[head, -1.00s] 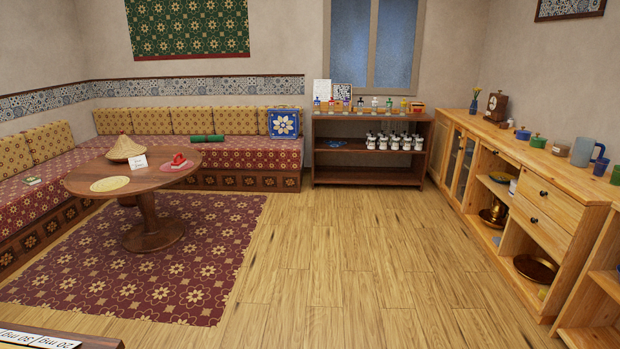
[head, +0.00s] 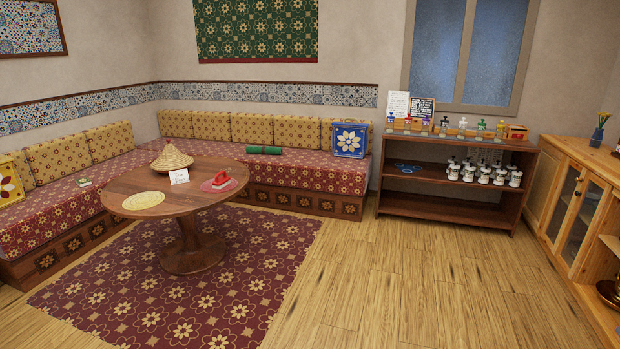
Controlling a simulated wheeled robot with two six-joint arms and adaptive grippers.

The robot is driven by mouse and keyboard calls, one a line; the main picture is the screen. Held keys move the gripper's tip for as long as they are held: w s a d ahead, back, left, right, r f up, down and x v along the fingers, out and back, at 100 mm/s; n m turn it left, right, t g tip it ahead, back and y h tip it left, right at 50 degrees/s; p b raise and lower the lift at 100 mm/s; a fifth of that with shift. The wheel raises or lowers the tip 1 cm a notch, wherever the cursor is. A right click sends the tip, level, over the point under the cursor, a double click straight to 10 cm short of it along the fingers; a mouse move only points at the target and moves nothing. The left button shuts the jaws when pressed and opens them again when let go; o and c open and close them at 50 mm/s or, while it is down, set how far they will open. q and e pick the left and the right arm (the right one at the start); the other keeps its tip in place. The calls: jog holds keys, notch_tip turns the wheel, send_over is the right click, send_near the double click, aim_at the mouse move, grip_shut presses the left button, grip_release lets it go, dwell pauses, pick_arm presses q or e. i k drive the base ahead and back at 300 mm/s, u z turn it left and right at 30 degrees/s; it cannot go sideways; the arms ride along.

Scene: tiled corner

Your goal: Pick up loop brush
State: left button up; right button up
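A small red object with a pale underside (head: 222,179) rests on a round red mat (head: 207,187) on the right side of the round wooden table (head: 134,182). It may be the loop brush, but it is too small to tell. Neither of my grippers is in view.
The table also holds a woven cone (head: 172,157), a white card (head: 179,176) and a yellow round mat (head: 144,200). A corner bench (head: 60,215) runs behind it. A dark shelf (head: 452,212) with bottles and jars and a wooden cabinet (head: 572,215) stand right. Floor between is clear.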

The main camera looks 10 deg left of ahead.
aim_at(220, 183)
jog(key=u, duration=0.8)
jog(key=i, duration=2.2)
jog(key=u, duration=0.65)
jog(key=i, duration=2.2)
jog(key=u, duration=0.1)
